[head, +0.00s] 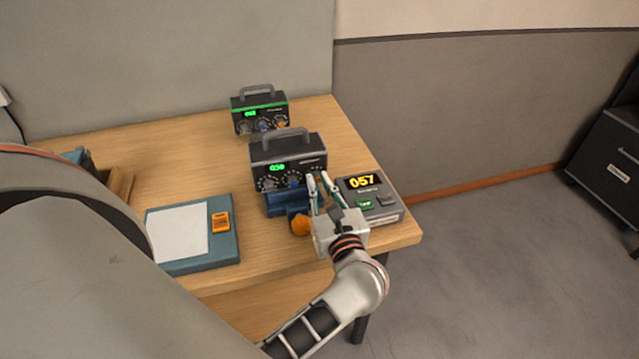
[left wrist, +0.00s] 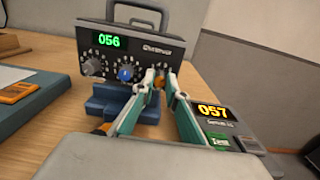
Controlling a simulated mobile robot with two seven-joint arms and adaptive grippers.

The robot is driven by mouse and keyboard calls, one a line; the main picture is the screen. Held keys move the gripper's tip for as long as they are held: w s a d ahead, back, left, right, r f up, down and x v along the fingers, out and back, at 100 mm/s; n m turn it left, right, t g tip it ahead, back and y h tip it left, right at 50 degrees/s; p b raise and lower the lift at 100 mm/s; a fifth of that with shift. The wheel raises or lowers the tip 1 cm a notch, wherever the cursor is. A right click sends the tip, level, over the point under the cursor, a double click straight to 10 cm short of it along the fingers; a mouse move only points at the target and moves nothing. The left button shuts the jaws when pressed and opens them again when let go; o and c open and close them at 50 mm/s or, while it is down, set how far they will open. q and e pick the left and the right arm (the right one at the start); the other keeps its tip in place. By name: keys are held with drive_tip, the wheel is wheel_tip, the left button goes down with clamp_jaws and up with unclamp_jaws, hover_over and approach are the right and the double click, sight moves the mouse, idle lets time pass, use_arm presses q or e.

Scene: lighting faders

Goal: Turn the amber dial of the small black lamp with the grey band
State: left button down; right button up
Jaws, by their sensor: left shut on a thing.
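The small black lamp with the grey band (head: 288,158) stands on a blue base on the table, its front towards me. Its green display reads 056 in the left wrist view (left wrist: 125,40). Its front has a grey dial, a blue dial (left wrist: 126,74) and the amber dial (left wrist: 160,83) at the right. My left gripper (head: 319,182) is at the right of the lamp's front, shut on the amber dial; the fingertips hide most of the dial. In the left wrist view, the fingertips (left wrist: 159,77) meet around it. My right gripper is not in view.
A grey box (head: 388,214) with amber display 057 and a green button sits close right of my gripper. A second black lamp with a green band (head: 259,106) stands behind. An orange round thing (head: 300,225) is near my gripper. A blue clipboard (head: 228,254) lies left.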

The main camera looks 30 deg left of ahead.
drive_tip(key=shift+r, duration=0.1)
use_arm(q)
drive_tip(key=m+p, duration=0.2)
drive_tip(key=m, duration=0.1)
drive_tip(key=shift+r+p, duration=0.15)
drive_tip(key=shift+p, duration=0.2)
drive_tip(key=shift+m, duration=0.3)
drive_tip(key=shift+m+p, duration=0.55)
drive_tip(key=shift+m, duration=0.35)
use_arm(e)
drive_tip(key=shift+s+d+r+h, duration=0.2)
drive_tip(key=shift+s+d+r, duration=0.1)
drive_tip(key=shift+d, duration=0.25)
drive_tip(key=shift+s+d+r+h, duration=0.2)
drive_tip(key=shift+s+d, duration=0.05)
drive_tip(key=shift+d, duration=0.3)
use_arm(q)
drive_tip(key=shift+m, duration=0.3)
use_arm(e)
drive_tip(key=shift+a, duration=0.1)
use_arm(q)
drive_tip(key=c, duration=2)
unclamp_jaws()
